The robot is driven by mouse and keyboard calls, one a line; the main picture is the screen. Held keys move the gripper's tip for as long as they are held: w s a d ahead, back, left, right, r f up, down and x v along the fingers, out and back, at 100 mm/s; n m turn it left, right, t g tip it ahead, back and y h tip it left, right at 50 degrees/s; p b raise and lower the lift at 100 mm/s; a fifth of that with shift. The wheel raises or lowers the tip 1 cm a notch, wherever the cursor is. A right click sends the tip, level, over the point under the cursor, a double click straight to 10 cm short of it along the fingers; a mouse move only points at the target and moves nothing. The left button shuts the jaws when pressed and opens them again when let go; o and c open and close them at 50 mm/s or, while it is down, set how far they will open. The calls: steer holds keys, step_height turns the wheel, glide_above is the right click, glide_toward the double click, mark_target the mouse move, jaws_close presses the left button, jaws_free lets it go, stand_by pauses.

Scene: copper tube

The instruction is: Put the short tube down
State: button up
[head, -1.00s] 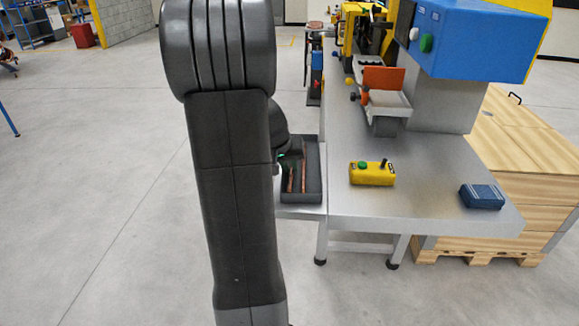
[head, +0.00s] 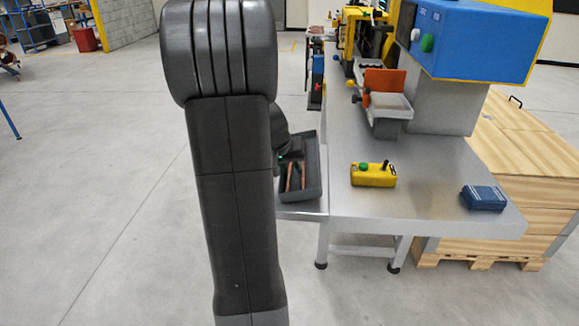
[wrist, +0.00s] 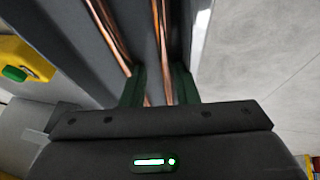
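Two thin copper tubes lie in a dark grey tray (head: 314,190) at the left end of the steel table; I cannot tell which is the short one. In the wrist view, one tube (wrist: 100,25) runs along the left and the other tube (wrist: 158,35) runs down the middle. My gripper (wrist: 158,88) is low over the tray, its two dark green fingers apart. The middle tube passes between them with space beside it. In the head view my arm hides most of the gripper.
A yellow control box (head: 373,174) with a green button stands right of the tray. A blue box (head: 483,198) lies near the table's right corner. A blue and yellow machine (head: 480,40) stands behind, with an orange-backed holder (head: 386,82). The table (head: 410,212) is bare at its front.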

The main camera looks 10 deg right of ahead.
steer(key=shift+s+f, duration=0.5)
steer(key=shift+f, duration=0.35)
steer(key=shift+w+d+r+p, duration=0.15)
steer(key=shift+r+p, duration=0.45)
steer(key=shift+p, duration=0.3)
steer(key=shift+a+r, duration=0.2)
steer(key=shift+r, duration=0.15)
steer(key=v, duration=1.1)
steer(key=shift+w+r, duration=0.25)
steer(key=shift+w, duration=0.05)
steer(key=x, duration=0.9)
steer(key=shift+d+f, duration=0.1)
steer(key=shift+f, duration=0.3)
